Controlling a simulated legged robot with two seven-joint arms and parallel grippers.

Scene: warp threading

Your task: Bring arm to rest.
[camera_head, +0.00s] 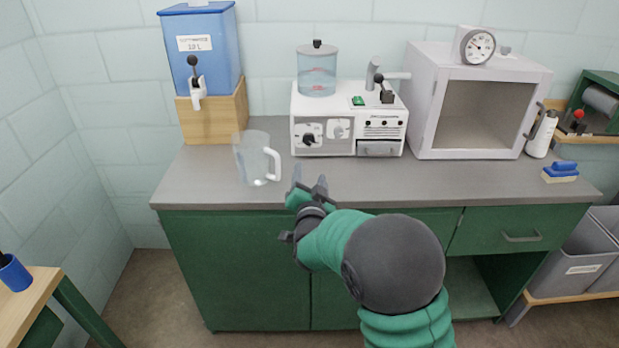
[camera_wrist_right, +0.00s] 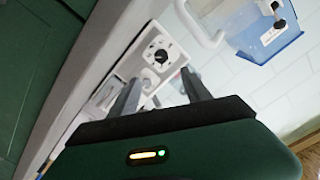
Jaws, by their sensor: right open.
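My right gripper (camera_head: 309,187) is open and empty, over the front of the grey counter (camera_head: 220,183), to the right of a clear pitcher (camera_head: 250,158). The pitcher stands upright on the counter with its handle toward the gripper, and the two look apart. In the right wrist view the open fingers (camera_wrist_right: 160,95) have nothing between them; the white machine's knob panel and the pitcher's handle (camera_wrist_right: 203,28) show beyond. My left gripper is not in view.
A white machine (camera_head: 350,130) with a clear tank stands behind the gripper. A blue dispenser (camera_head: 205,50) on a wooden block is at the back left. A white box (camera_head: 425,100) with a gauge (camera_head: 476,46) stands right. Green cabinets (camera_head: 235,260) are below the counter.

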